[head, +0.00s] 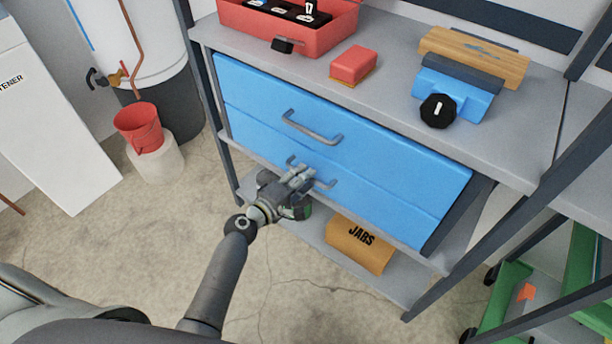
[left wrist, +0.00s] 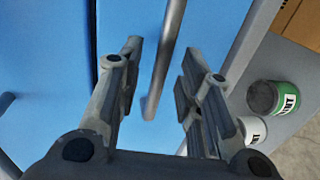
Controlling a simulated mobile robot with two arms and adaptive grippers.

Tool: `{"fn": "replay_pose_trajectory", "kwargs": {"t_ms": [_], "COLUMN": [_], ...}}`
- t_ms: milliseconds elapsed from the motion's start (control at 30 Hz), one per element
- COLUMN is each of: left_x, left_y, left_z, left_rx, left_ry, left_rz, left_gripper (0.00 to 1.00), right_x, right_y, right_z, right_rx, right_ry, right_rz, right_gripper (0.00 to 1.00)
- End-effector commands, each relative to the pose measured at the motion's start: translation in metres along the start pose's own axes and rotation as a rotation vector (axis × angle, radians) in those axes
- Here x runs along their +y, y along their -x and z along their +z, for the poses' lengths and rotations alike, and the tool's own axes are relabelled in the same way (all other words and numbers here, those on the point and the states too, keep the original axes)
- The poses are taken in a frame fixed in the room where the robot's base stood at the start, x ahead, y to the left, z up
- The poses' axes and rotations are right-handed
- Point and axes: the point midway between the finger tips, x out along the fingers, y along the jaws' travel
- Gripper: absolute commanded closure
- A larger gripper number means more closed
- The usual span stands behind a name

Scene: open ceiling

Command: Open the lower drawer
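A blue two-drawer unit stands under the grey bench top. The upper drawer (head: 262,104) has a grey bar handle (head: 312,128). The lower drawer (head: 378,205) has a similar handle (head: 323,184), partly hidden by my gripper. Both drawers look closed. My left gripper (head: 303,175) is at the lower handle. In the left wrist view my left gripper (left wrist: 158,82) has its fingers apart, with the grey handle bar (left wrist: 166,60) between them. A gap shows on both sides of the bar. My right gripper is in neither view.
A lower shelf (head: 309,232) holds a "JARS" box (head: 360,243) and cans (left wrist: 262,97). A red toolbox (head: 290,32), red block (head: 354,64) and blue vise-like tool (head: 456,90) sit on top. A red bucket (head: 139,125) stands left. Floor in front is clear.

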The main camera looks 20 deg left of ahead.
Motion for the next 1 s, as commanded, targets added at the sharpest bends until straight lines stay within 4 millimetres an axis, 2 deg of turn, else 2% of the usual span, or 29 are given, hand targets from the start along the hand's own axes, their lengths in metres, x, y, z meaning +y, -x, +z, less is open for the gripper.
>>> {"fn": "replay_pose_trajectory", "kwargs": {"t_ms": [200, 500, 767, 1000], "left_x": [-0.001, 0.000, 0.000, -0.001], "left_y": [-0.017, -0.019, -0.019, -0.019], "left_z": [0.000, 0.000, 0.000, 0.000], "left_rx": [0.000, 0.000, 0.000, 0.000], "left_ry": [-0.001, -0.001, -0.001, -0.001], "left_rz": [-0.001, -0.001, -0.001, -0.001], "left_gripper": [0.66, 0.66, 0.98, 1.00], "right_x": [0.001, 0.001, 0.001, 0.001], "right_y": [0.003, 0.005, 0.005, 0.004], "right_z": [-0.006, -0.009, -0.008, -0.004], "right_rx": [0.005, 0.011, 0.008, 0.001], "right_ry": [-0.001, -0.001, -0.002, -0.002], "right_rz": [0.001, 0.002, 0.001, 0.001], "right_gripper": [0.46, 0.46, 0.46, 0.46]}}
